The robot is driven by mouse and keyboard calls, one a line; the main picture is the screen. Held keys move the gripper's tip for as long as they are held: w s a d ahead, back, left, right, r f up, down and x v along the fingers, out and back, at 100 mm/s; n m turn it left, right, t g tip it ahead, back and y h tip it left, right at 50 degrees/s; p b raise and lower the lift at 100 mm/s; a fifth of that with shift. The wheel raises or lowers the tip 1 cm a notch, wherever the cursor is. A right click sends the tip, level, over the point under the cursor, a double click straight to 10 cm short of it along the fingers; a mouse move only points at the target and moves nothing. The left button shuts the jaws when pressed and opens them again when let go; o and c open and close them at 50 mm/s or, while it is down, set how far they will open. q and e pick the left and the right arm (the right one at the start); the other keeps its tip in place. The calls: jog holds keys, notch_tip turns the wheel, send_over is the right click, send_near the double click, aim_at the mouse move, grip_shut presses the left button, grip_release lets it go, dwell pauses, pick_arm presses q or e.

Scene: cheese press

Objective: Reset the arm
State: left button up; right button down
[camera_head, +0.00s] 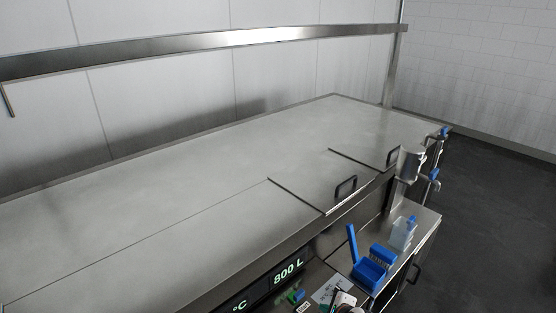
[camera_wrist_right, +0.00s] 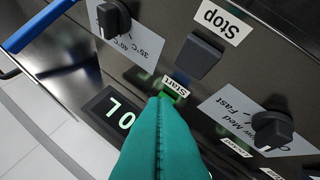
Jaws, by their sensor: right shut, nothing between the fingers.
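My right gripper (camera_wrist_right: 165,100) shows in the wrist view as teal fingers pressed together with nothing between them. Its tips overlap the green-lit Start button (camera_wrist_right: 172,93) beside the Start label; whether they touch it I cannot tell. The fingers hide part of the panel. In the head view, small dark, white and teal parts at the bottom edge seem to belong to my right arm, but they are cut off. My left gripper is in neither view.
A steel vat top (camera_head: 150,210) with two handled lids fills the head view. Its display (camera_head: 288,270) reads 800 L. The wrist view shows a Stop button (camera_wrist_right: 198,55) and two knobs (camera_wrist_right: 113,18) (camera_wrist_right: 275,130).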

jog(key=s+d+r+n+g+h, duration=0.15)
jog(key=s+r+n, duration=0.25)
jog(key=s+n, duration=0.55)
jog(key=s+r+n+g, duration=0.2)
jog(key=s+r+n, duration=0.2)
jog(key=s+n, duration=0.55)
jog(key=s+d+r+n+g+h, duration=0.15)
jog(key=s+r+n, duration=0.35)
jog(key=s, duration=0.8)
notch_tip(320, 180, down, 33)
jog(key=s+g+b, duration=0.1)
jog(key=b, duration=0.5)
jog(key=s+d+f+n+g+b, duration=0.1)
jog(key=s+d+f+b, duration=0.1)
jog(key=s+f, duration=1.4)
notch_tip(320, 180, down, 4)
jog(key=shift+s+d+r+g+b, duration=0.2)
jog(key=shift+s+d+g+b, duration=0.15)
jog(key=shift+b, duration=0.55)
jog(key=shift+w, duration=0.15)
